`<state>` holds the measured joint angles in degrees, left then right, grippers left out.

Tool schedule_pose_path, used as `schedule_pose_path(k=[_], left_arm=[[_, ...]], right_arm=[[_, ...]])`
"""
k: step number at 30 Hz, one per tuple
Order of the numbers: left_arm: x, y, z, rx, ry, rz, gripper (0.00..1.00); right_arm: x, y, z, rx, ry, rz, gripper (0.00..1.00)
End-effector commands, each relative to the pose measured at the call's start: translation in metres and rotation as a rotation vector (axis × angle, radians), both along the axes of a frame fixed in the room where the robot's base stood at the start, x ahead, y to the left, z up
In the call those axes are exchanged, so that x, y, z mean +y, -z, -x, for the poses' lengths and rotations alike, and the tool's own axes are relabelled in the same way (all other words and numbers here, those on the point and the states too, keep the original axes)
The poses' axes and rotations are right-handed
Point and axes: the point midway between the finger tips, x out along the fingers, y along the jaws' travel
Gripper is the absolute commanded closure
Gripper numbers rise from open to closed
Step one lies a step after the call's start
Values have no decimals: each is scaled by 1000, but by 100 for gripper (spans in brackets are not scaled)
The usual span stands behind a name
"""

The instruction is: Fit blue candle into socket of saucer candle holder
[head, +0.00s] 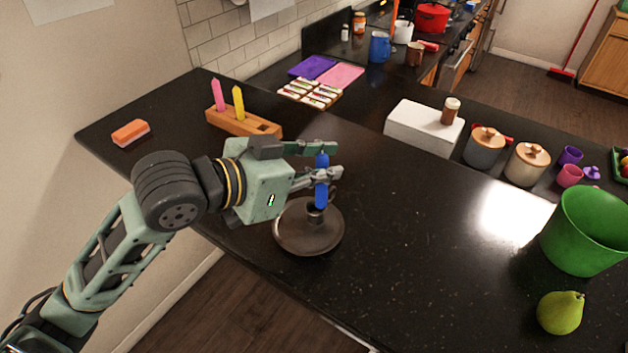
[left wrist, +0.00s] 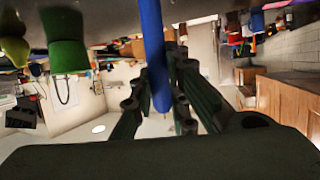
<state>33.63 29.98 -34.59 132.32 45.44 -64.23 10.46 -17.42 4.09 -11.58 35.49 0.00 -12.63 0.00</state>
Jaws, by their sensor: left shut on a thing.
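The blue candle (head: 322,186) is upright in my left gripper (head: 323,162), whose fingers are shut around it. The candle also shows between the fingers (left wrist: 160,100) in the left wrist view (left wrist: 152,50). The dark saucer candle holder (head: 292,237) stands on the black counter directly below the gripper. Its socket (head: 315,212) rises from the middle of the dish. The candle's lower end is at or just above the socket's mouth; I cannot tell whether it is inside. My right gripper is not in view.
A wooden candle block (head: 262,126) holds a pink candle (head: 218,96) and a yellow candle (head: 239,103). An orange sponge (head: 130,132) lies at left. A green bin (head: 585,235) and a pear (head: 560,312) stand at right. The counter between holder and bin is clear.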

Motion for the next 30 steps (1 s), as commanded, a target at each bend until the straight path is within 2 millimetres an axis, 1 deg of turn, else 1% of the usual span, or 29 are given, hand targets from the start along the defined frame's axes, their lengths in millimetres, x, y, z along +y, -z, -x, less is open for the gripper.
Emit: schedule_pose_path(k=[1, 3, 7, 12, 15, 27, 28, 30], left_arm=[[6, 4, -5, 4, -3, 0, 100], [9, 7, -9, 1, -1, 1, 100], [12, 15, -11, 3, 1, 1, 100], [12, 39, -11, 6, 0, 1, 100], [12, 48, -11, 2, 0, 1, 100], [12, 53, -11, -1, 1, 0, 100], [11, 52, -11, -2, 1, 1, 83], [11, 52, -11, -1, 1, 0, 77]], right_arm=[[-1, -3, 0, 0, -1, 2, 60], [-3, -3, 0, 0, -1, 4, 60], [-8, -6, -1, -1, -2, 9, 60], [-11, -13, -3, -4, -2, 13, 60], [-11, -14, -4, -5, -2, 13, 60], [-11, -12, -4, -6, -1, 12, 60], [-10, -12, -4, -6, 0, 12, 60], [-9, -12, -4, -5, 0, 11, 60]])
